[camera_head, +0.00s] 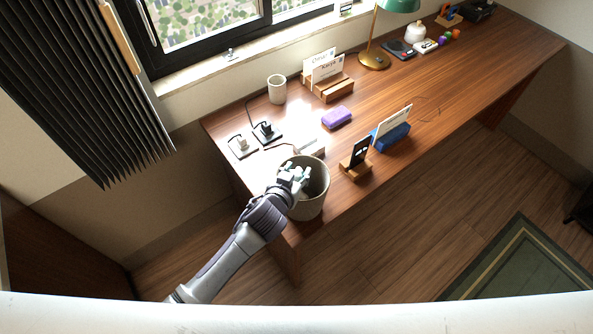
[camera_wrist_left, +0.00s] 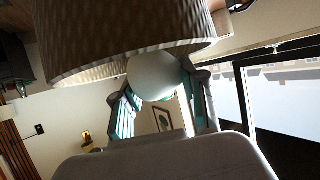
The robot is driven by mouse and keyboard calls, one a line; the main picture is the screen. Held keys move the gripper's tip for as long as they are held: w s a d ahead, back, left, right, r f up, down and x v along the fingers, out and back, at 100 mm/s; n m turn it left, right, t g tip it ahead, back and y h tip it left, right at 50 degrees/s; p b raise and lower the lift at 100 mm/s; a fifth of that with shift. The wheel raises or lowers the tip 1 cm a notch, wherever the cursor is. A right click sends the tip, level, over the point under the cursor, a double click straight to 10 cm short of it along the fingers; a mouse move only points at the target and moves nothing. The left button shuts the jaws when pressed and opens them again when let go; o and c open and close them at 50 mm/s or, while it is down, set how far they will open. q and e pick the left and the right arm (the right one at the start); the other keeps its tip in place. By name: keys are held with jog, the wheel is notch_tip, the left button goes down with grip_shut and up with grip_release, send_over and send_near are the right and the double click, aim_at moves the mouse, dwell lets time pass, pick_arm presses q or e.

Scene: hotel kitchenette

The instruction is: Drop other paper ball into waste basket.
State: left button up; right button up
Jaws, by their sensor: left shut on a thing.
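The waste basket (camera_head: 310,203), a grey-beige round bin, stands at the near left corner of the desk. My left gripper (camera_head: 297,176) is at its rim on the left side, with the fingers over the opening. In the left wrist view, the gripper (camera_wrist_left: 160,98) is shut on a white paper ball (camera_wrist_left: 154,76), held between its two fingers. The basket's textured wall (camera_wrist_left: 95,62) is close beside the ball there. In the head view I cannot clearly make out the ball, and the basket's inside is mostly hidden. My right gripper is not in view.
The wooden desk (camera_head: 440,90) holds a phone on a stand (camera_head: 357,157), a blue card holder (camera_head: 391,137), a purple block (camera_head: 337,117), a white cup (camera_head: 277,88) and a lamp (camera_head: 373,60). Open floor (camera_head: 400,230) lies in front. Dark blinds (camera_head: 90,90) hang at left.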

pick_arm(q)
jog(key=o, duration=0.8)
jog(key=shift+c, duration=0.2)
jog(key=v, duration=1.2)
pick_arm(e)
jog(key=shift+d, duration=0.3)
pick_arm(q)
jog(key=shift+f, duration=0.1)
